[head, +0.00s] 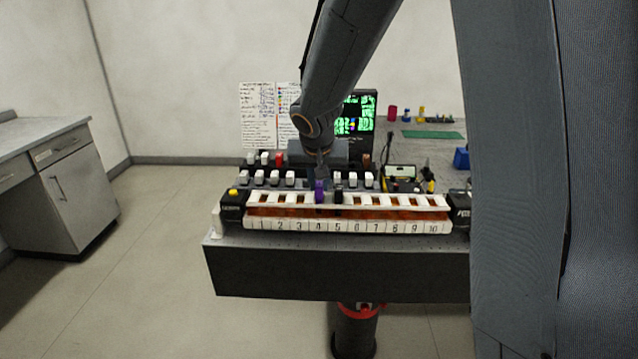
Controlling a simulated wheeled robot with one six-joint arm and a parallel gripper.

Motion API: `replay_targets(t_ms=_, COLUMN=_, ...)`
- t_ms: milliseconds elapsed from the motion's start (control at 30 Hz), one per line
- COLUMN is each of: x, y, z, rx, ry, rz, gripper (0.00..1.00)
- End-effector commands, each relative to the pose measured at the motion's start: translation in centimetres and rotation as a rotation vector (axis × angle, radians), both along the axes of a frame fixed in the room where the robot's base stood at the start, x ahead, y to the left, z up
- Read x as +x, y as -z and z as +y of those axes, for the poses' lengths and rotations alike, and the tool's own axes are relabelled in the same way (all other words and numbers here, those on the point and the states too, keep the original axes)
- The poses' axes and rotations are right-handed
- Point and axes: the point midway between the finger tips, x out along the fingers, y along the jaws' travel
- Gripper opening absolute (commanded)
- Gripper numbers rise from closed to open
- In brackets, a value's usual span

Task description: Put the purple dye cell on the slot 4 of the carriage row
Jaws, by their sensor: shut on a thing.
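The purple dye cell (320,191) is at the carriage row, in line with the label 4. My gripper (322,177) comes down from above and is shut on the top of the purple cell. The cell looks upright; I cannot tell whether its bottom is seated in slot 4 or held just above it. The carriage row (265,224) is a long white strip with numbered slots and orange-brown parts along its length. A dark cell (339,195) stands just right of the purple one, near label 5.
Several white-capped cells (290,178) stand behind the row, with a red one (279,159) farther back. Black end blocks flank the row, the left one (233,205) with a yellow button. A lit screen (355,116) stands behind. The floor at left is clear.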

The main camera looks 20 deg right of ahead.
Motion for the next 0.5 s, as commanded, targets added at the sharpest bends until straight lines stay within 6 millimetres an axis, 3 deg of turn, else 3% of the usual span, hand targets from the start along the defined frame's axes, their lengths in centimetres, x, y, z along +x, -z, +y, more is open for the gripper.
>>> replay_targets(t_ms=467, x=0.06, y=0.7, z=0.02, rx=0.001, ry=0.0, rz=-0.002, gripper=0.0)
replay_targets(t_ms=500, x=0.04, y=0.65, z=0.02, rx=0.001, ry=0.0, rz=-0.001, gripper=0.21)
